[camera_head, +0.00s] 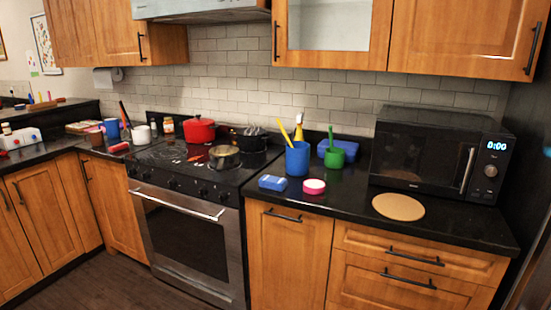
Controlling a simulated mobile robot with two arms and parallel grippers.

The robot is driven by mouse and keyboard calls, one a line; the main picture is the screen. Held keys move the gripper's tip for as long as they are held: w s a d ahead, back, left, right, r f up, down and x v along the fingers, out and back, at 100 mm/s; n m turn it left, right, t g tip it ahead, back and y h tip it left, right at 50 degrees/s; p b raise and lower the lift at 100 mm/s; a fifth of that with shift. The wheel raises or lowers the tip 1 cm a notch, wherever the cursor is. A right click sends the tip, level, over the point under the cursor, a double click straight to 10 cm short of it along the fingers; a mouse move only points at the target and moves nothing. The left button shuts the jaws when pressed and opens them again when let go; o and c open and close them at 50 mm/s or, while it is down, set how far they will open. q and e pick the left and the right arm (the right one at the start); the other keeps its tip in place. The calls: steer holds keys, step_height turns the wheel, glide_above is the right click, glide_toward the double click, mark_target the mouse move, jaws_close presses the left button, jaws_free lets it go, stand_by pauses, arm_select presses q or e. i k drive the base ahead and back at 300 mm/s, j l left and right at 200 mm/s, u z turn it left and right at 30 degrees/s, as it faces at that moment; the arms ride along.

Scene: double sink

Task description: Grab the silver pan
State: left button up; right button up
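A small silver pan (224,157) stands on the front right of the black stovetop (165,157). Its thin handle seems to point left toward the middle of the stove. A dark pot (251,140) with things in it stands just behind and to the right of the pan. A red pot (199,130) with a lid stands behind and to the left. Neither of my grippers shows in the head view.
Blue (297,159) and green (335,157) cups stand on the counter right of the stove, near a blue box (272,183). A microwave (430,157) is further right. The oven handle (178,204) juts out below the stovetop. The floor (110,285) in front looks clear.

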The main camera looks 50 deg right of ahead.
mark_target(223, 163)
steer(key=z, duration=1.2)
steer(key=i+z, duration=0.15)
steer(key=i, duration=0.4)
steer(key=j, duration=0.1)
